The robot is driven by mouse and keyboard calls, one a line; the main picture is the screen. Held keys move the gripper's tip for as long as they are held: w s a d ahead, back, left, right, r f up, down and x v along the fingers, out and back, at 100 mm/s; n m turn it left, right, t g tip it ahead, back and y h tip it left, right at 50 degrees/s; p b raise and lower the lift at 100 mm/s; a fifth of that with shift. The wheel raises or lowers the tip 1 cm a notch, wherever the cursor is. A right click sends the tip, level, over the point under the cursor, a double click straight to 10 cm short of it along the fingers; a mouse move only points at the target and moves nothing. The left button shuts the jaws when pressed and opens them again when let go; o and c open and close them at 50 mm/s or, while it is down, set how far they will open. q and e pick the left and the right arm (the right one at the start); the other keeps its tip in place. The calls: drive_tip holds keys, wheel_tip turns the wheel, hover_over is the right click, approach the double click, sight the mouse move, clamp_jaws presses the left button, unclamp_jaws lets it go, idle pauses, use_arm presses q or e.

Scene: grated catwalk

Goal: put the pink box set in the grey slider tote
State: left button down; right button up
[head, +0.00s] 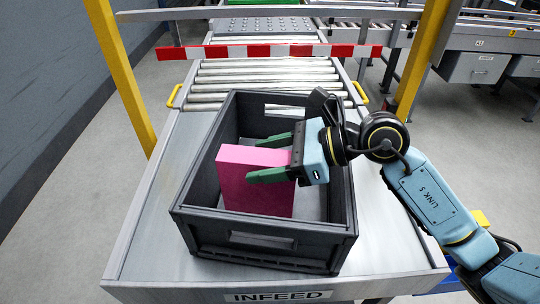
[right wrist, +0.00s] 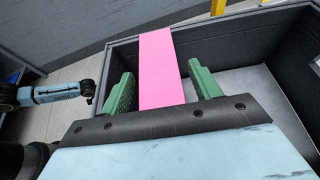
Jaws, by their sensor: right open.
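The pink box set (head: 248,182) stands upright inside the grey slider tote (head: 262,238), toward the tote's left side. In the right wrist view the pink box (right wrist: 162,68) lies between the two fingers (right wrist: 160,90), with a gap visible on the right. The gripper is open and not clamped on the box.
The tote sits on a grey metal infeed table (head: 160,215) with a roller conveyor (head: 268,75) behind it. A red-and-white bar (head: 270,51) crosses above the rollers between yellow posts (head: 122,75). The tote's floor right of the box looks clear.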

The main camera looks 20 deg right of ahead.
drive_tip(key=shift+r, duration=0.1)
drive_tip(key=shift+r, duration=0.1)
drive_tip(key=v, duration=1.2)
drive_tip(key=shift+s, duration=0.1)
